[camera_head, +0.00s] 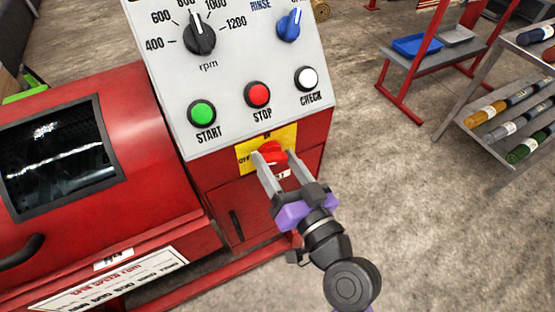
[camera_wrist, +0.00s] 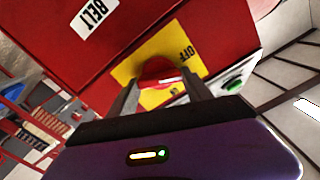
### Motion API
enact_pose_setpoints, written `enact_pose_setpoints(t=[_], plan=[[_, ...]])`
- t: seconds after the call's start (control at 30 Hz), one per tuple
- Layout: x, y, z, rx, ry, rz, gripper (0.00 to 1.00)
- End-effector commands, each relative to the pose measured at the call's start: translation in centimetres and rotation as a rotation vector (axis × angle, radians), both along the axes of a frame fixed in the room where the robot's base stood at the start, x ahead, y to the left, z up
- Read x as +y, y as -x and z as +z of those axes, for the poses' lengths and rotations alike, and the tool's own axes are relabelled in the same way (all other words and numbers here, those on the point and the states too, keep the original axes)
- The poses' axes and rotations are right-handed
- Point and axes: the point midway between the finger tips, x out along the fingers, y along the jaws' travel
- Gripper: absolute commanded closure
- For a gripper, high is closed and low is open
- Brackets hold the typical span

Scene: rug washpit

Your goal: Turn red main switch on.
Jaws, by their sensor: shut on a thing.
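The red main switch (camera_head: 273,151) is a red rotary knob on a yellow plate (camera_head: 247,160), low on the red machine below the grey control panel. Lettering beginning with "OFF" shows at the plate's left side. My gripper (camera_head: 270,158) has its two grey fingers on either side of the knob and is shut on it. In the wrist view the red knob (camera_wrist: 158,73) sits between the fingertips, with "OFF" readable on the yellow plate (camera_wrist: 190,60). The fingers hide part of the knob, so its exact angle is hard to tell.
Above the switch, the grey panel (camera_head: 230,130) carries a green START button (camera_head: 202,113), a red STOP button (camera_head: 258,94), a white CHECK button (camera_head: 307,78), a black rpm knob (camera_head: 200,36) and a blue knob (camera_head: 289,27). A rack of rolls (camera_head: 500,105) stands right. Floor between is clear.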

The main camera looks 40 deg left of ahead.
Motion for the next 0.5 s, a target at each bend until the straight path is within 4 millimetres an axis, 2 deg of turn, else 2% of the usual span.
enact_pose_setpoints(t=[0.5], plan=[[-0.11,-0.16,0.07,0.457,-0.188,0.0,0.82]])
